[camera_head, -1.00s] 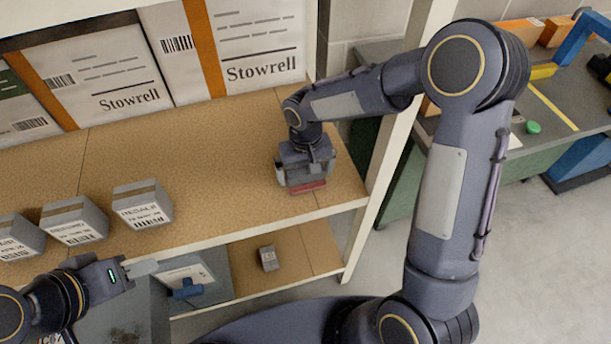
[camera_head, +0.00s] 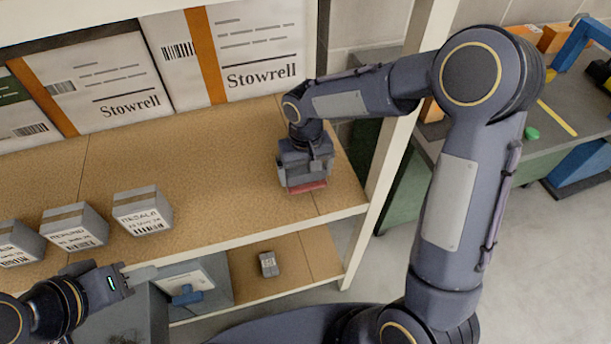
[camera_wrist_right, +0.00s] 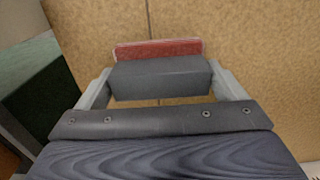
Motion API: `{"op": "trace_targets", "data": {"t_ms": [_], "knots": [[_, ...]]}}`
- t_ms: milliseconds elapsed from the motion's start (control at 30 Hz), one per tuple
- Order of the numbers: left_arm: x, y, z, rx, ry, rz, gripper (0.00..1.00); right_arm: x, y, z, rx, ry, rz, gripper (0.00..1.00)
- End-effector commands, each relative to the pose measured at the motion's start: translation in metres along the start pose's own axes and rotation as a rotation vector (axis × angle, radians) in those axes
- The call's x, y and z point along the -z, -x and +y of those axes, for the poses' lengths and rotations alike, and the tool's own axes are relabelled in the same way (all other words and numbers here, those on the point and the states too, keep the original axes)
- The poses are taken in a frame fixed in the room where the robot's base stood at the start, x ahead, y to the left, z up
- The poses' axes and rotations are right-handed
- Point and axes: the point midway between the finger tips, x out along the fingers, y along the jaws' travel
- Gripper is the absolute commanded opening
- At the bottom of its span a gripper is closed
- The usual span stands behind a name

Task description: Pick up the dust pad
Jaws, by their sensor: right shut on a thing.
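The dust pad is a dark grey block with a red face. In the right wrist view the pad (camera_wrist_right: 160,78) spans the gap between the two pale fingers of my right gripper (camera_wrist_right: 162,88), which are shut on its ends. In the head view the pad's red part (camera_head: 307,187) shows under the right gripper (camera_head: 305,172), over the right end of the upper shelf. I cannot tell whether it touches the shelf board. My left gripper (camera_head: 138,274) is at the lower left, in front of the shelf edge; its jaw state is unclear.
Several small grey boxes (camera_head: 142,211) stand at the left on the upper shelf (camera_head: 210,180). Large Stowrell cartons (camera_head: 255,50) line its back. A rack post (camera_head: 375,190) is close right of the right gripper. A small grey item (camera_head: 268,264) lies on the lower shelf.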

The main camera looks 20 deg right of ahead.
Motion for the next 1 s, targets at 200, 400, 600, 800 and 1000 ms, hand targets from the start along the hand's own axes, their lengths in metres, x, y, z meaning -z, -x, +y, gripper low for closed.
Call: {"op": "trace_targets", "data": {"t_ms": [200,400,600,800,1000], "knots": [[-0.001,-0.002,-0.001,0.000,0.000,0.000,0.36,-0.019,0.047,-0.032,0.002,0.008,0.008,0.67],[-0.003,-0.005,-0.003,0.000,0.000,0.000,0.36,-0.046,0.077,-0.072,0.001,0.009,0.004,0.67],[-0.004,-0.007,-0.003,0.000,0.000,0.000,0.36,-0.067,0.094,-0.103,0.000,0.006,0.002,0.67],[-0.004,-0.008,-0.004,0.000,0.000,0.000,0.36,-0.075,0.101,-0.116,0.001,0.001,0.000,0.67],[-0.004,-0.008,-0.004,0.000,0.000,0.000,0.36,-0.077,0.102,-0.118,0.000,0.000,0.000,0.67]]}}
